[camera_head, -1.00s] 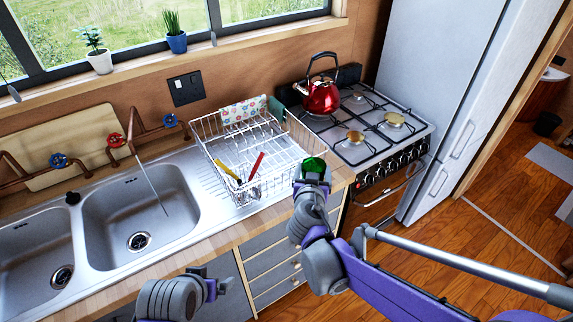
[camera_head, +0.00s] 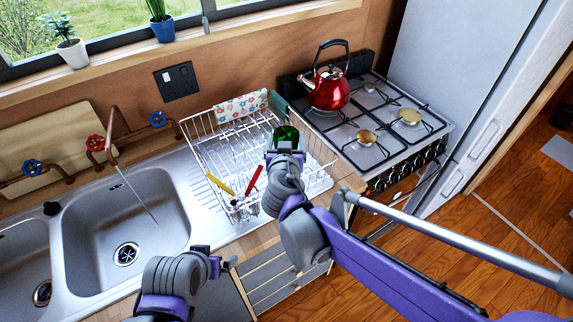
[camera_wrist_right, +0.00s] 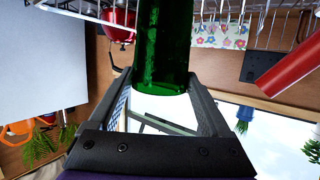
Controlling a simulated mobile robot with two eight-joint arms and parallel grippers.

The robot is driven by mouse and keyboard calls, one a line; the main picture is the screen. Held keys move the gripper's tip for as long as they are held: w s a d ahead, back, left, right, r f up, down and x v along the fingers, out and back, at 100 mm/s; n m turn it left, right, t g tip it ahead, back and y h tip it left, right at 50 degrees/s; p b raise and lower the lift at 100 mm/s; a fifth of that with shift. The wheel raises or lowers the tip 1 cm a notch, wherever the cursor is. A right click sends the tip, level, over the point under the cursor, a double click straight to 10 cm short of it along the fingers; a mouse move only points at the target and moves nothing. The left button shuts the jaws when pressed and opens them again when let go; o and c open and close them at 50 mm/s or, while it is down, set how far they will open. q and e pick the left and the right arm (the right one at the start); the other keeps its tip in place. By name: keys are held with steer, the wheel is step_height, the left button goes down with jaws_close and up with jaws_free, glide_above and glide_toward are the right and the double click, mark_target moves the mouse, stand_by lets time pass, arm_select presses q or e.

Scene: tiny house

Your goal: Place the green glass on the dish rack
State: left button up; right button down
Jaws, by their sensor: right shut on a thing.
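The green glass (camera_head: 286,133) is in my right gripper (camera_head: 285,150), which is shut on it. In the head view it is over the right part of the white wire dish rack (camera_head: 322,170). In the right wrist view the green glass (camera_wrist_right: 162,45) stands between the two dark fingers (camera_wrist_right: 165,95), with wires of the rack (camera_wrist_right: 75,12) at the edge of the picture. I cannot tell whether the glass touches the rack. My left gripper (camera_head: 222,265) is low in front of the counter edge; its fingers are too small to read.
The rack holds a floral cloth (camera_head: 240,107) and yellow-handled (camera_head: 219,183) and red-handled (camera_head: 252,180) utensils. A gas stove (camera_head: 375,130) with a red kettle (camera_head: 328,90) is to the right. A sink (camera_head: 125,225) with taps is to the left.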

arm_select(q)
steer(key=shift+s+f+b, duration=0.2)
steer(key=shift+f+b, duration=0.05)
steer(key=shift+f, duration=0.2)
steer(key=shift+s+f+b, duration=0.2)
steer(key=shift+f+b, duration=0.05)
steer(key=shift+f, duration=0.2)
arm_select(e)
step_height(320, 180, down, 7)
steer(key=shift+f, duration=0.2)
steer(key=shift+f, duration=0.15)
jaws_free()
arm_select(q)
steer(key=shift+w+r, duration=0.15)
steer(key=shift+r, duration=0.15)
arm_select(e)
steer(key=v, duration=1.2)
